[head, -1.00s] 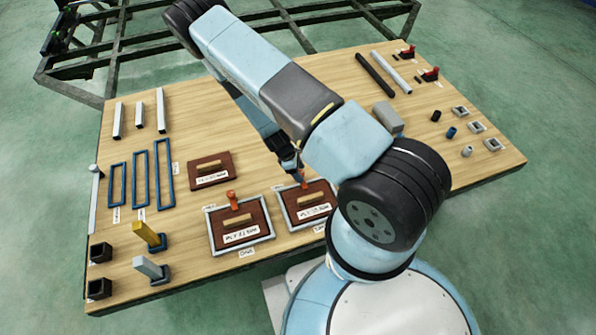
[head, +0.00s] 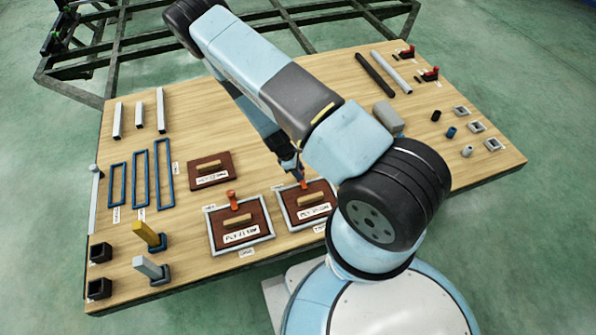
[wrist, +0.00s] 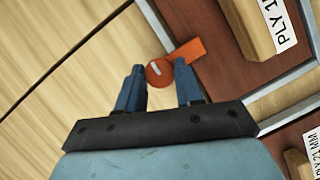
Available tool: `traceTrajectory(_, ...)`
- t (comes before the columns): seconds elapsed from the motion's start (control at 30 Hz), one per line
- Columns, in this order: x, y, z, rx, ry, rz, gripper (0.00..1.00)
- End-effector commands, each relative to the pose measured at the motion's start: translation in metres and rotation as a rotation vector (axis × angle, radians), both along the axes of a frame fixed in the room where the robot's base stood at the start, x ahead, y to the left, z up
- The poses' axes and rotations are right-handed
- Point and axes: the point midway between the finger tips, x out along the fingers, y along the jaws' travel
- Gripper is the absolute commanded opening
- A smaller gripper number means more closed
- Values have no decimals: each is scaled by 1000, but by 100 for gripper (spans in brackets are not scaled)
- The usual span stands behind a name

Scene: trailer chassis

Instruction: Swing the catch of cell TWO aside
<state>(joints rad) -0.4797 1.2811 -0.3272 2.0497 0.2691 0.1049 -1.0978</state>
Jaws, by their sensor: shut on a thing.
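Two grey-framed cells with brown ply boards lie side by side at the table's near edge. The right cell (head: 289,222) has my gripper (head: 299,178) at its far edge; the cells' small name tags are too blurred to read. In the wrist view, an orange catch (wrist: 187,53) has its round pivot end between the fingertips of my gripper (wrist: 160,78), which is shut on it. The catch's arm points to the upper right, over the brown board (wrist: 220,60). The left cell (head: 213,232) has its own orange catch (head: 231,198) at its far edge.
A loose brown board (head: 195,180) lies behind the left cell. Small sockets and pegs (head: 451,132) sit at the right. Bare wood lies behind the gripper.

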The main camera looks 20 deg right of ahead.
Motion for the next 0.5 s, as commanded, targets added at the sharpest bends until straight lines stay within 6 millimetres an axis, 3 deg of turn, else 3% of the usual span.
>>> traceTrajectory(0.27,2,-1,0,2,-1,-113,5)
traceTrajectory(0.5,3,-3,0,1,-2,-318,5)
